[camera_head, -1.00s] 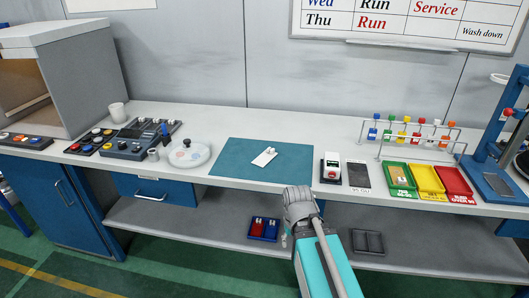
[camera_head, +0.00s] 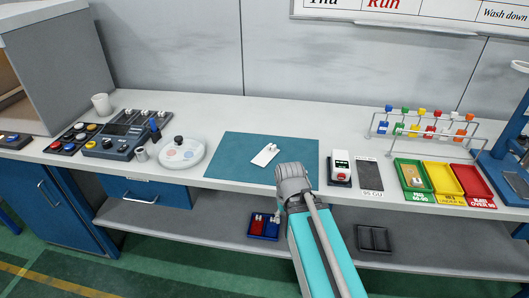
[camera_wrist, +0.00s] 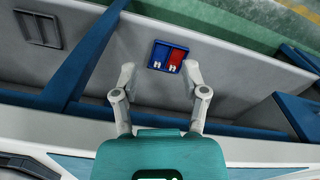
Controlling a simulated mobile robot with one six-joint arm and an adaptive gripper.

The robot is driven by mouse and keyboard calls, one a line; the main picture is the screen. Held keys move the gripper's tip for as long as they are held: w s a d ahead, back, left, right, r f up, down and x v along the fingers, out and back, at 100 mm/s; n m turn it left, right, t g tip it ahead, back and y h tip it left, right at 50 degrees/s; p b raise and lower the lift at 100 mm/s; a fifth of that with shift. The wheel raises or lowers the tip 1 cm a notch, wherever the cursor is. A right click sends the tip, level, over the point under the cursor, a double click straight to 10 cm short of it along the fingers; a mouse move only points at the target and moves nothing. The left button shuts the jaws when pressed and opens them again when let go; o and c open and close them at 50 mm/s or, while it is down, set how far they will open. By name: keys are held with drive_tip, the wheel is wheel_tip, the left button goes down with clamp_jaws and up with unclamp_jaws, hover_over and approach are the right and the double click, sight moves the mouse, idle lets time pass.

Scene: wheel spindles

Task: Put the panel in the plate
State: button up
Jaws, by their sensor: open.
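A small white panel (camera_head: 265,155) with a little raised white part lies on the teal mat (camera_head: 225,165) on the bench. The round white plate (camera_head: 199,160) stands left of the mat, with pale coloured discs and a dark knob-like piece on it. My gripper (camera_wrist: 159,76) is open and empty in the wrist view, its two fingers spread apart. In the head view my arm end is in front of the bench edge, below and right of the panel, and hides the fingertips. Neither panel nor plate shows in the wrist view.
A red and blue tray (camera_head: 263,226) sits on the lower shelf and shows between my fingers in the wrist view (camera_wrist: 168,56). A white device (camera_head: 340,166) and coloured trays (camera_head: 446,180) stand to the right.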

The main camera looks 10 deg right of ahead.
drive_tip(key=shift+d, duration=0.25)
drive_tip(key=shift+o, duration=1.2)
drive_tip(key=shift+d, duration=0.1)
drive_tip(key=w+r+p, duration=0.3)
drive_tip(key=r+p, duration=0.7)
drive_tip(key=w+r+p, duration=0.3)
drive_tip(key=r+p, duration=0.6)
drive_tip(key=w+r+n+p, duration=0.1)
drive_tip(key=w+n, duration=0.8)
drive_tip(key=w, duration=1.4)
drive_tip(key=shift+r+n+p, duration=0.35)
drive_tip(key=shift+n+p, duration=0.05)
drive_tip(key=shift+s, duration=0.1)
drive_tip(key=shift+f, duration=0.15)
